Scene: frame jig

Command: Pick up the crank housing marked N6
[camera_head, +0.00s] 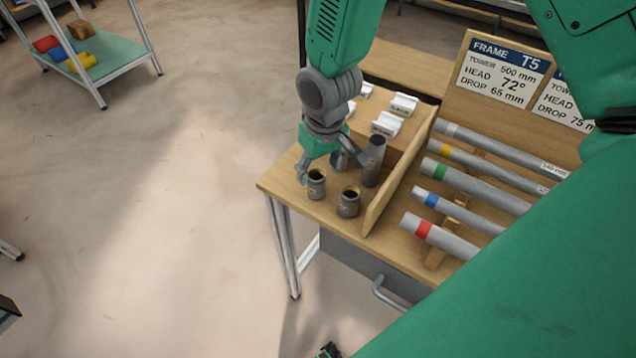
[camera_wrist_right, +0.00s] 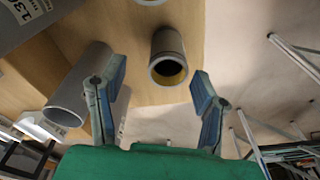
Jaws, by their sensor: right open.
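Several dark grey, cup-like crank housings stand upright on the wooden bench top. One is the front-left housing (camera_head: 316,184), another is the front-right housing (camera_head: 349,202), and a third is partly hidden behind my gripper. I cannot read N6 on any of them. My right gripper (camera_head: 334,168) is open and empty above and beside the housings. In the right wrist view a housing with a brass-coloured inside (camera_wrist_right: 168,58) lies ahead between the open fingertips (camera_wrist_right: 160,82), apart from both. My left gripper is not seen.
A taller grey tube (camera_head: 374,162) stands close by my right gripper. A wooden divider (camera_head: 398,188) separates the housings from colour-banded tubes (camera_head: 455,240) on the right. White labelled blocks (camera_head: 386,124) sit behind. A sign (camera_head: 505,70) reads FRAME T5. Open floor lies left.

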